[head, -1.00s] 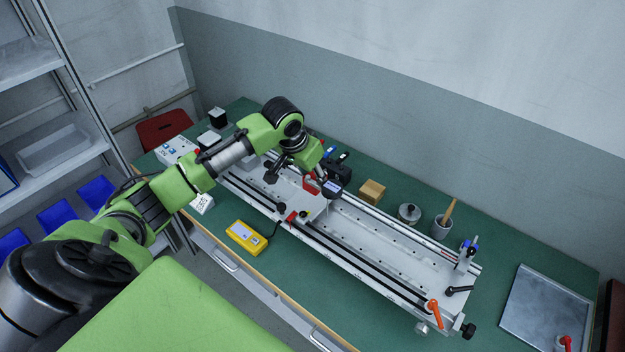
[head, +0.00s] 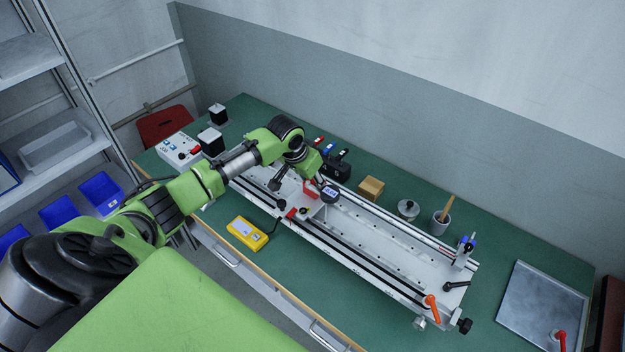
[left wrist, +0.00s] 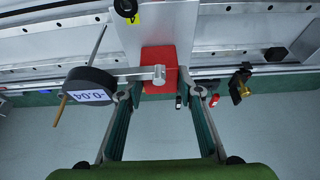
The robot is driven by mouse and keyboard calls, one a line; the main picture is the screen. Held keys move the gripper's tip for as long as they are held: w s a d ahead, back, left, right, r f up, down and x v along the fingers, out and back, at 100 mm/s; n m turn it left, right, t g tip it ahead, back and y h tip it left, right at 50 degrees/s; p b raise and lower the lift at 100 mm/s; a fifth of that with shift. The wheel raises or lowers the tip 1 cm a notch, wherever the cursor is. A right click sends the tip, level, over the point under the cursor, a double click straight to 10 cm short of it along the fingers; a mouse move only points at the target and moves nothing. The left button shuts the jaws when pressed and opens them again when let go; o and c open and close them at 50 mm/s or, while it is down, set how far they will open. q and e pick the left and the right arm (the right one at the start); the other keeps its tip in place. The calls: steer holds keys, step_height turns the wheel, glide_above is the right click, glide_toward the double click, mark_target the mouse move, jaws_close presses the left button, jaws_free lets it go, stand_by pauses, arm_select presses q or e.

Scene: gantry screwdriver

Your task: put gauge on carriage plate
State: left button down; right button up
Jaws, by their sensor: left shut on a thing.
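The gauge has a black round dial (head: 329,194) with a small display and a red base block (head: 310,189). In the left wrist view the dial (left wrist: 90,88) sits at the left on a grey arm, joined to the red block (left wrist: 158,72). My left gripper (head: 311,183) is shut on the red block, one finger on each side. The gauge is over the light grey carriage plate (head: 314,213) on the gantry. I cannot tell whether the block touches the plate. My right gripper is not in view.
The long gantry rails (head: 385,258) run to the lower right. Behind them stand a wooden block (head: 370,188), a lidded pot (head: 408,210) and a cup with a brush (head: 441,222). A yellow meter (head: 247,234) lies in front. A metal tray (head: 543,306) is at the right.

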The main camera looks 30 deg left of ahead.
arm_select(q)
steer(key=c, duration=1.4)
jaws_free()
steer(key=shift+f, duration=0.1)
steer(key=shift+c, duration=0.2)
steer(key=shift+s+r, duration=0.1)
steer(key=shift+r, duration=0.25)
steer(key=b+v, duration=0.2)
steer(key=v, duration=0.9)
steer(key=shift+r, duration=0.35)
steer(key=shift+d+f, duration=0.1)
